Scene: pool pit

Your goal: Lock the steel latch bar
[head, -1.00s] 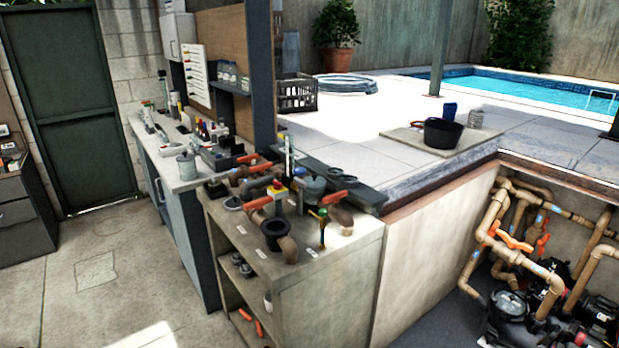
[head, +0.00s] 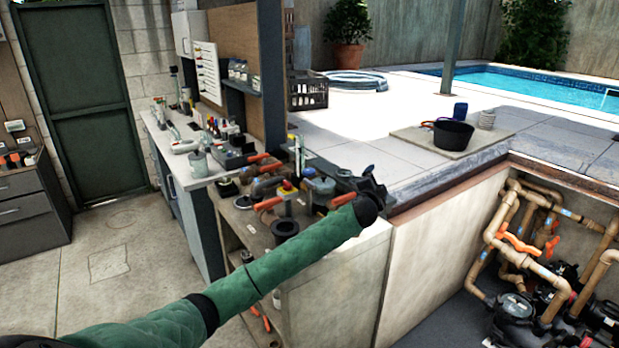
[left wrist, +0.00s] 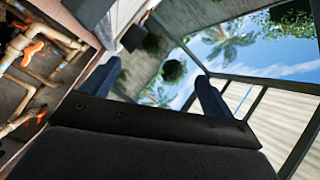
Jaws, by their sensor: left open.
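I cannot make out a steel latch bar in either view. My left gripper (head: 368,182) is at the end of the green-sleeved arm, in front of the right end of the bench with pipe fittings. In the left wrist view its two dark fingers (left wrist: 155,92) stand wide apart with nothing between them. My right gripper is in neither view. A dark green metal door (head: 92,120) is shut in the block wall at the left.
A concrete shelf unit (head: 345,275) carries valves and pipe fittings. A pit with brown pipes (head: 500,235) and pumps lies at the right. The floor (head: 110,255) before the door is clear.

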